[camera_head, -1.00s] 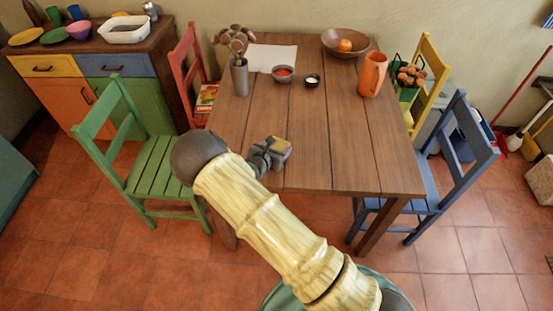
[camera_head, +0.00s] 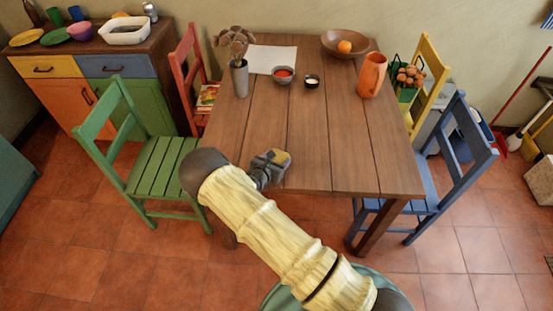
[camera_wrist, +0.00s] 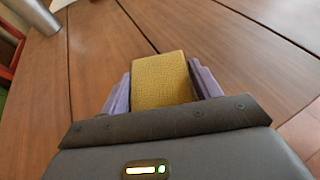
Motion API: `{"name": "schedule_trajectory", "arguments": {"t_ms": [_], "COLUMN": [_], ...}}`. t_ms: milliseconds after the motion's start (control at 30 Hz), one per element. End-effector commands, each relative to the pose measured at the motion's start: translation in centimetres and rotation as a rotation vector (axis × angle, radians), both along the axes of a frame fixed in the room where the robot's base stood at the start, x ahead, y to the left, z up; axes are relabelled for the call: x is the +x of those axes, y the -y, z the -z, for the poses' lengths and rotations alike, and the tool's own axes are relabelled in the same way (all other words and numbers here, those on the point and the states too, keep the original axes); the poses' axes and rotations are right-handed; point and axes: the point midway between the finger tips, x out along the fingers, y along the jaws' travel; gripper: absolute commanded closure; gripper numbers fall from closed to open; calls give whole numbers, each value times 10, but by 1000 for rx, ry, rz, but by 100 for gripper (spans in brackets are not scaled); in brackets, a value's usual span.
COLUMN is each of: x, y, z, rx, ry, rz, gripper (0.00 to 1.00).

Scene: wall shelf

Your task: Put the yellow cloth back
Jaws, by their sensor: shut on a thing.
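The yellow cloth (camera_wrist: 162,80) is a small folded block with a woven surface, between the two purple-grey fingers in the wrist view. My gripper (camera_head: 275,160) is shut on it at the near edge of the wooden table, left of the middle.
The table (camera_head: 330,150) is clear around my gripper. A grey vase (camera_head: 240,78), bowls, an orange jug (camera_head: 371,75) and a wooden bowl (camera_head: 343,44) stand farther back. A green chair (camera_head: 150,160) is left, a blue chair (camera_head: 440,170) right. A sideboard (camera_head: 100,70) with a white basin (camera_head: 124,31) stands back left.

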Motion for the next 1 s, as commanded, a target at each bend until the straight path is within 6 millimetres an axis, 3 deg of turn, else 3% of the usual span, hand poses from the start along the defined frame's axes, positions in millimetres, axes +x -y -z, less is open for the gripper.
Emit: {"name": "schedule_trajectory", "arguments": {"t_ms": [200, 233, 333, 700, 1000], "x": [0, 0, 0, 0, -37], "y": [0, 0, 0, 0, -18], "z": [4, 3, 3, -2, -16], "rx": [0, 0, 0, 0, 2], "ry": [0, 0, 0, 0, -1], "rz": [0, 0, 0, 0, -3], "gripper": [62, 33, 15, 15, 15]}}
